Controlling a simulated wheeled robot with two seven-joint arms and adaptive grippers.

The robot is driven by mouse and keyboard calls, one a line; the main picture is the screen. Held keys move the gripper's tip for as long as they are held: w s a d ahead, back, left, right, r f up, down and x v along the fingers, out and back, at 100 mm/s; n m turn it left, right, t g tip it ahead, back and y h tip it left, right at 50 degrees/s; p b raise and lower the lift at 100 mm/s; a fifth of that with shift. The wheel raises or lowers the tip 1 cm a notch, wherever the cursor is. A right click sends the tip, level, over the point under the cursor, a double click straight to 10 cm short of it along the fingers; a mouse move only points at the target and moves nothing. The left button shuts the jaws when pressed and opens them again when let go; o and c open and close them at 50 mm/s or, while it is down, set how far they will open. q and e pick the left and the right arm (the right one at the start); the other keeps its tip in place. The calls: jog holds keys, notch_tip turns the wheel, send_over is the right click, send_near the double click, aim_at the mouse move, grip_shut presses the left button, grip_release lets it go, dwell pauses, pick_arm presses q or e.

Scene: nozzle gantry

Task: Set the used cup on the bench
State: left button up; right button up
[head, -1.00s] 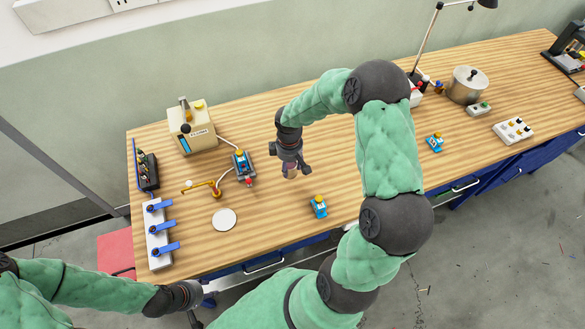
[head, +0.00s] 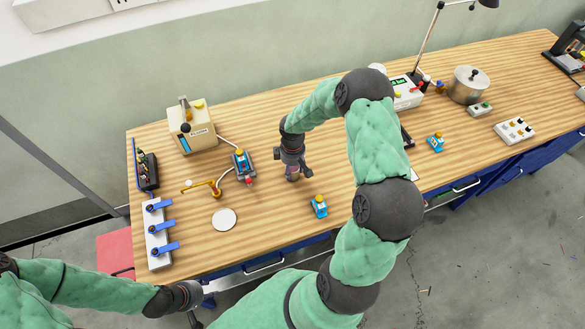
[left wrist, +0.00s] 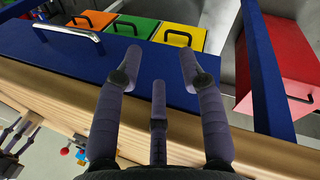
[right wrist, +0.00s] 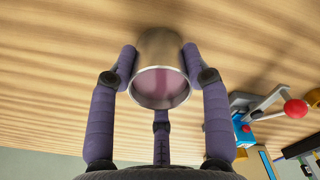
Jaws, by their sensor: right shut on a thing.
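The used cup (right wrist: 160,82) is a small metal cup with a pinkish inside. In the right wrist view it sits between the fingers of my right gripper (right wrist: 158,75), which is shut on it. In the head view my right gripper (head: 293,176) is low over the middle of the bench (head: 270,215) and mostly hides the cup. I cannot tell whether the cup's base touches the wood. My left gripper (left wrist: 160,62) is open and empty at the bench's front edge, by the blue drawer fronts.
A white round disc (head: 224,219), a brass spout (head: 205,187) and a blue block with a yellow knob (head: 319,206) are near the cup. A blue-grey switch unit (head: 242,165) and a beige machine (head: 192,127) stand left. Bare wood surrounds the cup.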

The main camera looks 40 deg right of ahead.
jog(key=o, duration=1.2)
jog(key=shift+f, duration=0.1)
notch_tip(320, 180, up, 12)
jog(key=p, duration=0.1)
jog(key=shift+r, duration=0.2)
